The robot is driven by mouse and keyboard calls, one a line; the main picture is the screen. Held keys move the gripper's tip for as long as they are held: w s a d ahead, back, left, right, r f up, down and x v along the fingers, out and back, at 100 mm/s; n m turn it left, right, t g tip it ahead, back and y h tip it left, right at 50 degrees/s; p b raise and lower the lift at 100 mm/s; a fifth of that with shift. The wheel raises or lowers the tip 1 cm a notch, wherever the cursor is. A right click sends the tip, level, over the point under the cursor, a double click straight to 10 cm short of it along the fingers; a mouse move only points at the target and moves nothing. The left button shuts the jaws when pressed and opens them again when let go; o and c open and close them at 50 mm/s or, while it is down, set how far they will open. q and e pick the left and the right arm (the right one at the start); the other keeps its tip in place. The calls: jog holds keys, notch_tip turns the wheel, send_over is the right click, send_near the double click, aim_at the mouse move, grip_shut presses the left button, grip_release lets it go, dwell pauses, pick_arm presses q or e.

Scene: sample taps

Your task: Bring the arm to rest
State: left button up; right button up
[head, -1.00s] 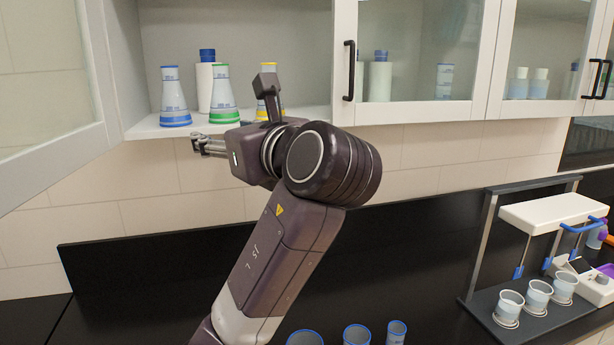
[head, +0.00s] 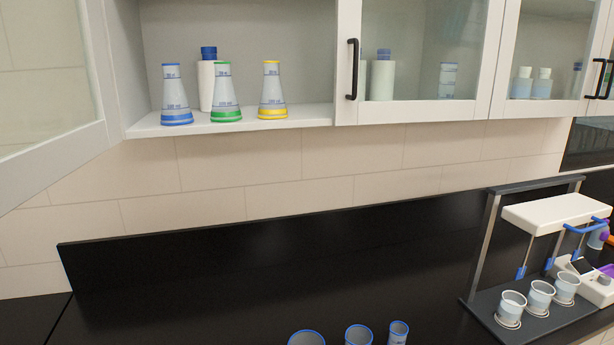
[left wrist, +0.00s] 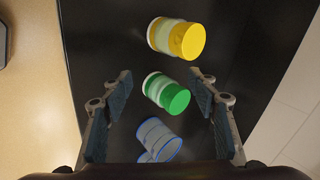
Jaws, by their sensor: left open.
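My left gripper (left wrist: 161,84) shows in the left wrist view with its two fingers wide apart and nothing held. My left arm is out of the head view. Beyond the fingers, a yellow container (left wrist: 178,38), a green container (left wrist: 167,92) and a blue-outlined container (left wrist: 158,138) appear over a black surface. The gripper frames the green one in the picture, but I see no contact. My right gripper is in neither view.
Blue (head: 175,95), green (head: 225,95) and yellow (head: 272,92) flasks stand on the cabinet shelf with a white bottle (head: 207,85). The left cabinet door (head: 50,100) is open. Blue-rimmed beakers (head: 358,336) stand at the counter's front; a rack with cups (head: 510,308) is right.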

pick_arm(q)
jog(key=s+a+f+n+g+h, duration=0.15)
jog(key=s+f+n, duration=0.35)
jog(key=s, duration=0.7)
jog(key=s+f+n+g+h, duration=0.1)
jog(key=s+f+n+g, duration=0.1)
jog(key=s+f+n, duration=0.65)
jog(key=s+f+m+g+b, duration=0.1)
jog(key=s+f+m+b, duration=0.1)
jog(key=f, duration=1.3)
jog(key=s+f+m+g+b, duration=0.1)
jog(key=s+f+b, duration=0.15)
jog(key=f, duration=1.15)
jog(key=s+a+f+b, duration=0.3)
jog(key=s+f, duration=1.3)
jog(key=f, duration=0.2)
jog(key=shift+s+f+g, duration=0.25)
jog(key=shift+f+g, duration=0.1)
jog(key=shift+f, duration=0.05)
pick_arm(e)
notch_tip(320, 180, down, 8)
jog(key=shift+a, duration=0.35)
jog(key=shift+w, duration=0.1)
pick_arm(q)
jog(key=shift+d, duration=0.1)
jog(key=shift+c, duration=0.6)
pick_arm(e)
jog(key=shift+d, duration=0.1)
